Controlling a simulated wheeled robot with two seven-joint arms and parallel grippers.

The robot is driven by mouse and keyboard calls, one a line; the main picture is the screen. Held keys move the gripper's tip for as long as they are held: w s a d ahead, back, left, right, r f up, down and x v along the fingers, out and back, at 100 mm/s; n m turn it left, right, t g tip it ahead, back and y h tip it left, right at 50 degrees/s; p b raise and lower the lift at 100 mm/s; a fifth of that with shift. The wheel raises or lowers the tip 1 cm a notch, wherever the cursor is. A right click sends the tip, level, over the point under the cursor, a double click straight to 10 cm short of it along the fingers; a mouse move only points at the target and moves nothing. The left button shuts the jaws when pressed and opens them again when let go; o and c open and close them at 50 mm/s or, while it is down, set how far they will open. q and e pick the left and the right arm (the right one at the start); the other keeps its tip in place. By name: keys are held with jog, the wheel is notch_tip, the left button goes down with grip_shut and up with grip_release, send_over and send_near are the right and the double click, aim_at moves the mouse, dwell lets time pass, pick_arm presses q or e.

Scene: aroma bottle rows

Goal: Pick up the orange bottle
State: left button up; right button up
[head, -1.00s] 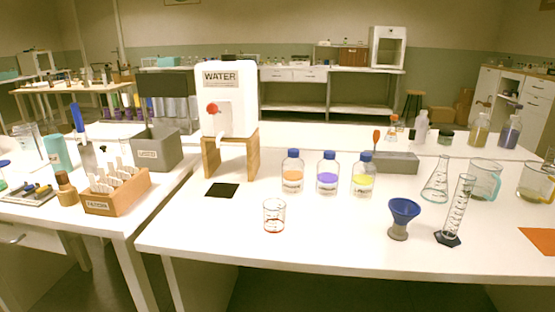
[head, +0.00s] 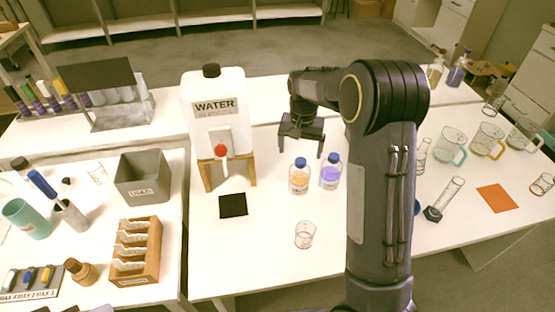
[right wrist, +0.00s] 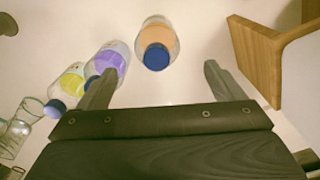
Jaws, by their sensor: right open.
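The orange bottle (head: 299,180), clear glass with orange liquid and a blue cap, stands upright on the white table. My right gripper (head: 301,152) is open and empty, just above and behind it in the head view. In the right wrist view the orange bottle (right wrist: 158,36) lies ahead of the gap between the open fingertips (right wrist: 160,74), apart from both. The purple bottle (head: 331,174) stands close to its right; it also shows in the right wrist view (right wrist: 111,62), near one finger. My left gripper is not in view.
The yellow bottle (right wrist: 70,82) is hidden behind my arm in the head view. The water tank (head: 217,110) on its wooden stand (right wrist: 258,55) is close to the gripper's other side. A small beaker (head: 305,235) stands in front. A black mat (head: 233,205) lies left.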

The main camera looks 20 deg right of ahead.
aim_at(301, 160)
jog(key=f, duration=0.4)
jog(key=f+p, duration=0.1)
jog(key=f, duration=0.2)
jog(key=shift+d+f, duration=0.2)
jog(key=shift+f, duration=0.15)
jog(key=c, duration=1.7)
jog(key=shift+r, duration=0.2)
jog(key=shift+r, duration=0.6)
jog(key=s+a+r+p, duration=0.1)
jog(key=s+r+p, duration=0.2)
jog(key=s+r, duration=1.1)
notch_tip(301, 160, up, 4)
jog(key=shift+a+f, duration=0.2)
jog(key=shift+a, duration=0.05)
